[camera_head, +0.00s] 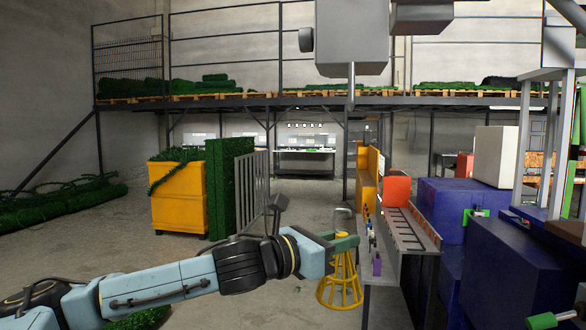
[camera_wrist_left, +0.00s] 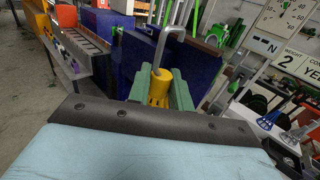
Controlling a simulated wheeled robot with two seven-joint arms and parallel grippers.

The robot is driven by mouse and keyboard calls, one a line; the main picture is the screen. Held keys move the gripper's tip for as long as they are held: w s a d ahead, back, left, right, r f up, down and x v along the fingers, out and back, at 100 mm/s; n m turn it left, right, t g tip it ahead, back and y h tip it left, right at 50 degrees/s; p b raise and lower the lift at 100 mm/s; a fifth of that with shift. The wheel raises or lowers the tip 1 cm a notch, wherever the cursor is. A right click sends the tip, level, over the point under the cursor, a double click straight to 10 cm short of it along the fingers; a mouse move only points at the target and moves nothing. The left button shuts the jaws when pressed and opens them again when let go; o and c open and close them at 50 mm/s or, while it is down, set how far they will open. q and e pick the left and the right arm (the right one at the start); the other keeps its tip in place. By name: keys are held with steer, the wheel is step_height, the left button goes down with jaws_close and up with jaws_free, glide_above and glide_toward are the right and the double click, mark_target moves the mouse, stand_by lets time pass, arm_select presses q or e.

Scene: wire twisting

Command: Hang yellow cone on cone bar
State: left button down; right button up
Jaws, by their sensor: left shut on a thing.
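The yellow cone (camera_head: 340,288) is an open frame of yellow bars, narrow at the top and wide at its round base. My left gripper (camera_head: 346,243) is shut on its narrow top, and the cone hangs below it, clear of the floor. In the left wrist view the yellow top (camera_wrist_left: 159,88) sits between the green fingers of my left gripper (camera_wrist_left: 160,86). A bent grey rod (camera_wrist_left: 157,48) rises by it; I cannot tell whether they touch. A slotted grey rack (camera_head: 408,230) stands just right of the cone; I cannot tell whether it is the cone bar.
Dark blue boxes (camera_head: 456,205) stand right of the rack. A yellow bin (camera_head: 180,198) and a green hedge panel (camera_head: 229,190) stand at the left back. A grey machine with a rod (camera_head: 351,88) hangs overhead. Floor left of the cone is mostly clear.

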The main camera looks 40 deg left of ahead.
arm_select(q)
steer(key=s+a+r+p, duration=0.2)
steer(key=s+a+r, duration=0.15)
steer(key=r, duration=0.65)
steer(key=s+a+r+p, duration=0.15)
steer(key=s+r, duration=0.25)
steer(key=r, duration=0.6)
steer(key=w+d+f+p, duration=0.1)
steer(key=w+d+p, duration=0.4)
steer(key=d, duration=0.2)
steer(key=shift+d+n+y, duration=0.3)
steer(key=shift+n+y, duration=0.1)
steer(key=c, duration=1.2)
jaws_free()
